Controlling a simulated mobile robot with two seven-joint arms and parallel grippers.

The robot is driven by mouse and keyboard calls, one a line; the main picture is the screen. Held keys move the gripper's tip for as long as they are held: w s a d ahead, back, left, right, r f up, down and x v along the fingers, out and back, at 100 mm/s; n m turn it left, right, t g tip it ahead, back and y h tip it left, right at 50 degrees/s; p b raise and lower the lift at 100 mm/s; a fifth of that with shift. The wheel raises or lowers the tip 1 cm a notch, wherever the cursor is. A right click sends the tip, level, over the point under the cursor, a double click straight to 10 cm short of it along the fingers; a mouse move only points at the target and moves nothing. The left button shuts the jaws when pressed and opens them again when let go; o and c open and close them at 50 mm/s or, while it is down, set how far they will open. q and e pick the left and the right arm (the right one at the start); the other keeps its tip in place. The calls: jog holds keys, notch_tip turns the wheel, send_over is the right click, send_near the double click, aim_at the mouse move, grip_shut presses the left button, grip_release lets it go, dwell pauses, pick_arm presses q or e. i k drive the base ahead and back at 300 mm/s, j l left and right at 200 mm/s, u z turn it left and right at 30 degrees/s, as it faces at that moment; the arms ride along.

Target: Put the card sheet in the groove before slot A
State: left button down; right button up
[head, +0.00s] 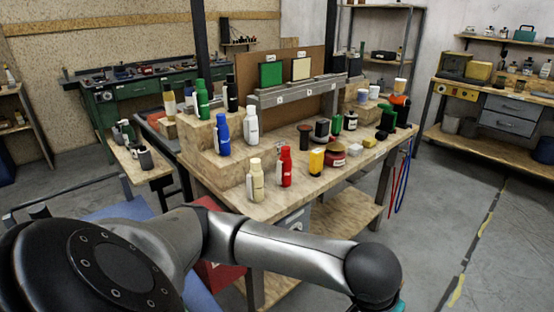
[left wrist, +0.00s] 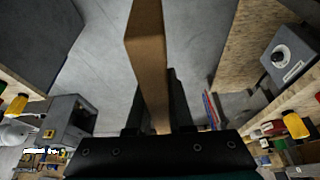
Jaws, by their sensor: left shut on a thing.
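The card sheet (left wrist: 147,45) is brown and seen nearly edge-on in the left wrist view, running up out of the top of the picture. My left gripper (left wrist: 156,108) is shut on it, one dark finger on each side. Bare grey floor shows behind the sheet. The grey grooved rail (head: 300,93) stands at the back of the workbench in the head view, with small labels on its front that are too small to read surely. A green panel (head: 271,75) and a cream panel (head: 301,69) stand upright at it. The left gripper and sheet are outside the head view; the right gripper shows nowhere.
The wooden workbench (head: 240,208) carries stepped blocks and several bottles, including a blue one (head: 222,134) and a red one (head: 286,166). Jars and small boxes crowd its right half. Open floor (head: 435,225) lies to its right. Blue and red cords (head: 398,185) hang at its right end.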

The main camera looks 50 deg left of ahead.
aim_at(276, 95)
jog(key=i+u, duration=0.2)
jog(key=i, duration=0.4)
jog(key=i+l+u, duration=0.2)
jog(key=i, duration=0.45)
jog(key=i+u, duration=0.35)
jog(key=i, duration=0.15)
jog(key=i+l+u, duration=0.1)
jog(key=i+u, duration=0.3)
jog(key=i, duration=0.15)
